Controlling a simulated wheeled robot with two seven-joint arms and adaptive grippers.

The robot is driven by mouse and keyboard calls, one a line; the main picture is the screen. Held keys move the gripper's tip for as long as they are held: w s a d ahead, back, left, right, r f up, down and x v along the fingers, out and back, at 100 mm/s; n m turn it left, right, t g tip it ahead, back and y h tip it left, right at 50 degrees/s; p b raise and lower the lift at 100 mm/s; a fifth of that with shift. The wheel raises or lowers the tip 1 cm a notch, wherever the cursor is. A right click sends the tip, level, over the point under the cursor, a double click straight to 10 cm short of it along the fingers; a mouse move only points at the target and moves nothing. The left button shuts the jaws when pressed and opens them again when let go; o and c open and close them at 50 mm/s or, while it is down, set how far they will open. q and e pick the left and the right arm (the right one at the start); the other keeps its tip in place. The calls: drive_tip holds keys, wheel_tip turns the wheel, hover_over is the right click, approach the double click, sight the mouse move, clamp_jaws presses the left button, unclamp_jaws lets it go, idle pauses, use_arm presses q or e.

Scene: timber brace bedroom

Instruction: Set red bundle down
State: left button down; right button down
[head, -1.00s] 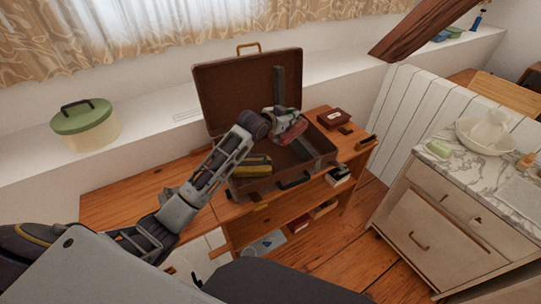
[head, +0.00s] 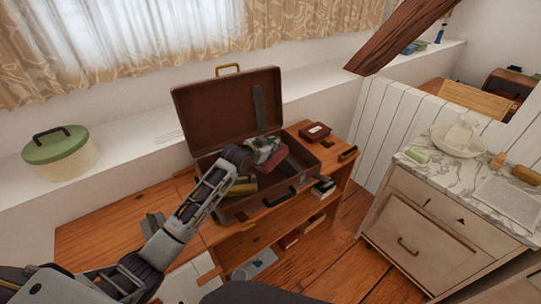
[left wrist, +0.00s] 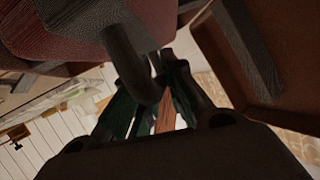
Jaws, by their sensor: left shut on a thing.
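My left gripper (head: 266,149) is shut on the red bundle (head: 273,162) over the open brown suitcase (head: 232,213). The bundle hangs low, within the outline of the suitcase's base; I cannot tell whether it touches the bottom. In the left wrist view the red bundle (left wrist: 55,35) fills the upper left, close to the camera. A yellow bundle (head: 243,186) lies in the left part of the suitcase, partly behind my left arm. My right gripper is not in view.
The suitcase lid (head: 220,110) stands raised at the back. The wooden desk (head: 120,222) is clear on the left. A dark red box (head: 315,131) lies right of the suitcase. A green-lidded tin (head: 58,155) stands on the sill, and a marble-topped cabinet (head: 420,205) is at right.

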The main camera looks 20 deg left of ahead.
use_arm(q)
drive_tip(key=shift+f, duration=0.35)
drive_tip(key=shift+f, duration=1.85)
drive_tip(key=c, duration=1.5)
unclamp_jaws()
drive_tip(key=shift+f, duration=0.1)
drive_tip(key=shift+s, duration=0.1)
drive_tip(key=shift+v, duration=5.95)
